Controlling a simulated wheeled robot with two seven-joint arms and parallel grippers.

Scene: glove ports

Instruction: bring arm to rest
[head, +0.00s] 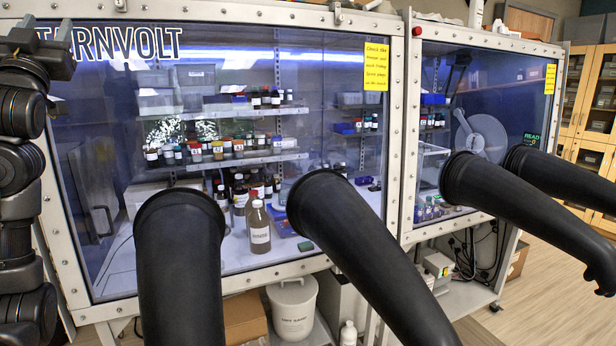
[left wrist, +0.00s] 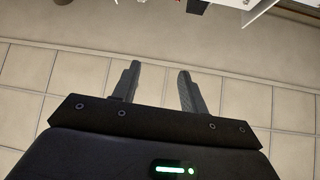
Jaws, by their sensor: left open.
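My right arm and gripper are in neither view.
A glove box (head: 290,273) with a window stands ahead, several bottles inside. Black glove sleeves (head: 180,270) stick out towards me. A second box (head: 480,38) stands at right. A white bucket (head: 293,310) sits below.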

